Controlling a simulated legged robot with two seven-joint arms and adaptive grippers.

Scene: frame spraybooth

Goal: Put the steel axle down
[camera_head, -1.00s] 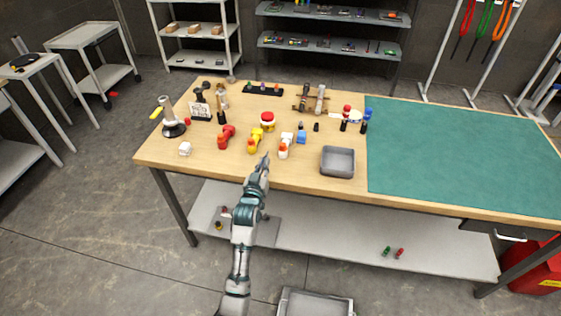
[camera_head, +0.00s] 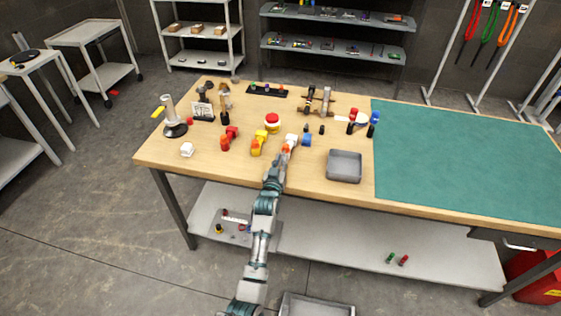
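My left arm rises from the bottom of the head view, and its gripper (camera_head: 281,157) is over the front part of the wooden tabletop. The fingertips are at the white and orange tool (camera_head: 288,143), overlapping its lower end in the picture. I cannot tell whether they touch it. The fingers are too small to show whether they are open or shut. I cannot make out a steel axle, in the gripper or on the table. My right gripper is not in view.
A grey tray (camera_head: 344,167) stands right of the gripper. Red (camera_head: 228,138) and yellow (camera_head: 258,144) tools lie to its left, with a red-topped round item (camera_head: 272,122) behind. A wooden rack (camera_head: 318,101) stands farther back. The green mat (camera_head: 460,155) is clear.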

